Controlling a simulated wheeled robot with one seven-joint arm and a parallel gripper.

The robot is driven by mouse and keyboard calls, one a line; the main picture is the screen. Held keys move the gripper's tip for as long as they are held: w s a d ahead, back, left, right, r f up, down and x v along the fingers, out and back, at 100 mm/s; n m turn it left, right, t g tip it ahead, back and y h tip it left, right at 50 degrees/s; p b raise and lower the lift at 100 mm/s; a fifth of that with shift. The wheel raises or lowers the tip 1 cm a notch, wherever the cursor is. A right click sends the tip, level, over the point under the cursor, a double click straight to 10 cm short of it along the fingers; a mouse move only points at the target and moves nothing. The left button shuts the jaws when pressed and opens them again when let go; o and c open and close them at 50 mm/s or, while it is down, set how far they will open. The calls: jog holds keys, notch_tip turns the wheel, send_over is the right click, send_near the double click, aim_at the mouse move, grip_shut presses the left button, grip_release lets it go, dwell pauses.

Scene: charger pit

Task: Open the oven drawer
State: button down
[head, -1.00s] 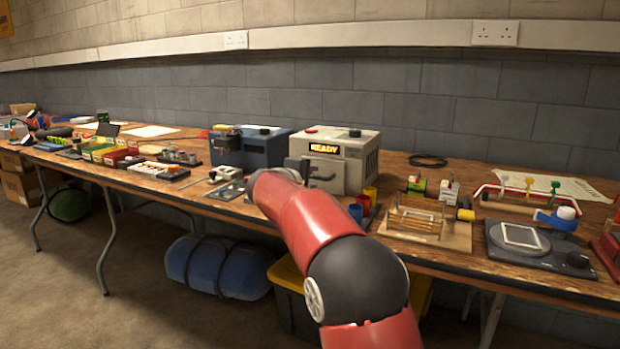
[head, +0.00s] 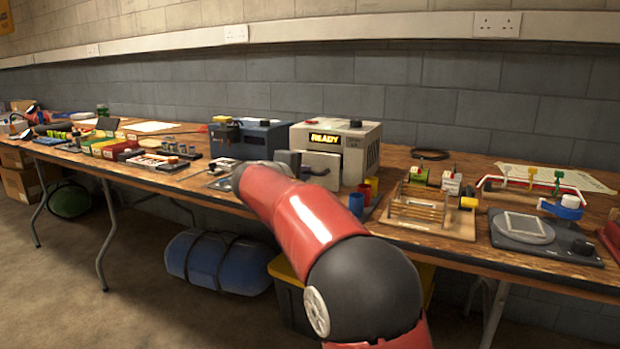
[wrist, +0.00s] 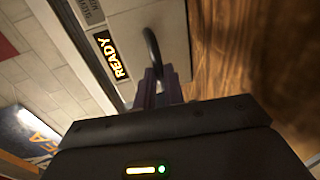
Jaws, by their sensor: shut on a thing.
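The oven is a pale grey box with a lit READY display (head: 325,138) on the table's back half. Its drawer front (head: 322,163) is below the display and shows in the wrist view (wrist: 172,28) with a dark curved handle (wrist: 151,45). My gripper (wrist: 158,83) is shut on this handle, its fingers close together at the handle's near part. In the head view my arm hides most of the gripper. The drawer front looks slightly out from the oven body, but I cannot tell how far.
A blue machine (head: 250,138) stands left of the oven. The table's front edge runs under my arm.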

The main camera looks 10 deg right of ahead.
jog(key=f+b+v, duration=0.2)
jog(key=b+v, duration=0.1)
jog(key=v, duration=0.7)
jog(key=shift+s+a+f, duration=0.15)
jog(key=shift+s+a, duration=0.05)
jog(key=shift+s, duration=0.05)
jog(key=c, duration=1.5)
grip_release()
jog(key=v, duration=0.7)
jog(key=shift+s+a, duration=0.2)
jog(key=shift+s, duration=0.1)
